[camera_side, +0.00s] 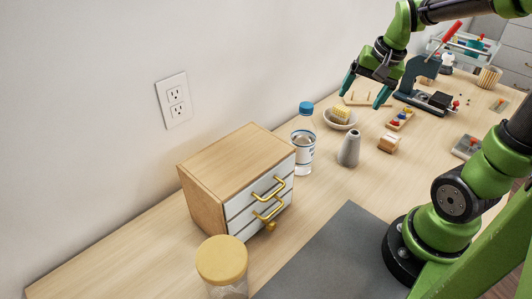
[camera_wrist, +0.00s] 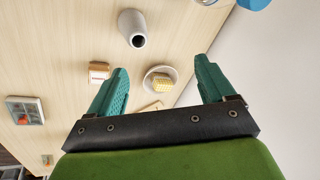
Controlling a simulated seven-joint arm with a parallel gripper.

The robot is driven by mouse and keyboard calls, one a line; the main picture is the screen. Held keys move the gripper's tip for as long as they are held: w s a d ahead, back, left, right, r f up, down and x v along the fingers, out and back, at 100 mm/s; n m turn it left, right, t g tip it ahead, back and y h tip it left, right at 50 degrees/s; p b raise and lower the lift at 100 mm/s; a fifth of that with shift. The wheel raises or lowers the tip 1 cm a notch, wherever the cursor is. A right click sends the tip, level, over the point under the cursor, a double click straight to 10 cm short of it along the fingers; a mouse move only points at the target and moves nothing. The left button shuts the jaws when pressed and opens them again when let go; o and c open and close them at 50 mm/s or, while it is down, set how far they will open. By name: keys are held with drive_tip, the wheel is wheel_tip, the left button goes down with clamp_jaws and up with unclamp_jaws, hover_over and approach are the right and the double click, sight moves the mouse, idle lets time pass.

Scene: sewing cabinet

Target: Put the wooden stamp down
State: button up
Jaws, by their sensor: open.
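A small wooden block with a pale band (camera_side: 389,143), which looks like the wooden stamp, rests on the table right of the grey vase. It also shows in the wrist view (camera_wrist: 98,72), just beyond the left finger. My gripper (camera_side: 365,94) is open with nothing between its teal fingers. It is raised well above the table, over the area of the white bowl. In the wrist view my gripper (camera_wrist: 163,72) has its fingers wide apart, with the bowl seen below between them.
A white bowl (camera_side: 327,120) holds a yellow block (camera_side: 341,114). Near the stamp stand a grey vase (camera_side: 349,150) and a tray with coloured pieces (camera_side: 400,120). A blue-capped bottle (camera_side: 302,150) and a drawer cabinet (camera_side: 230,172) stand left. The grey mat (camera_side: 335,255) is clear.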

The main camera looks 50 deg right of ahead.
drive_tip(key=s+a+r+n+t, duration=0.1)
drive_tip(key=a+n, duration=0.1)
drive_tip(key=a, duration=0.3)
drive_tip(key=s+a+r+n+t+y, duration=0.1)
drive_tip(key=s+a+r+n, duration=0.1)
drive_tip(key=a, duration=0.4)
drive_tip(key=s+a+r+n+t+y, duration=0.1)
drive_tip(key=a+n, duration=0.3)
drive_tip(key=a, duration=0.2)
drive_tip(key=shift+s+r+t, duration=0.15)
drive_tip(key=shift+s+t, duration=0.2)
drive_tip(key=shift+t, duration=0.05)
